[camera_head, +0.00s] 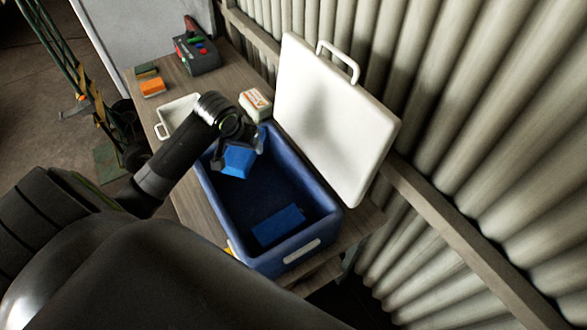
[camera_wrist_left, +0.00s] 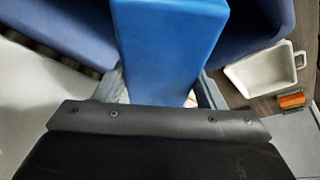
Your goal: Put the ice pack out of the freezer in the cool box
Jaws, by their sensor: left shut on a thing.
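My left gripper (camera_head: 240,146) is shut on a blue ice pack (camera_head: 237,161), which it holds over the far left part of the open cool box (camera_head: 315,236). In the left wrist view the ice pack (camera_wrist_left: 168,50) fills the middle, between the fingers. The cool box is dark blue, and its white lid (camera_head: 335,120) stands open at the right. A second flat blue block (camera_head: 278,226) lies on the floor of the box at the near end. I cannot see whether the held pack touches the box wall. My right gripper is not in view.
The box stands on a wooden bench (camera_head: 176,93) against a corrugated wall (camera_head: 500,120). A white tray (camera_head: 179,113), a small white and orange box (camera_head: 255,104), an orange block (camera_head: 152,87) and a dark grey device (camera_head: 197,55) are on the bench beyond it.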

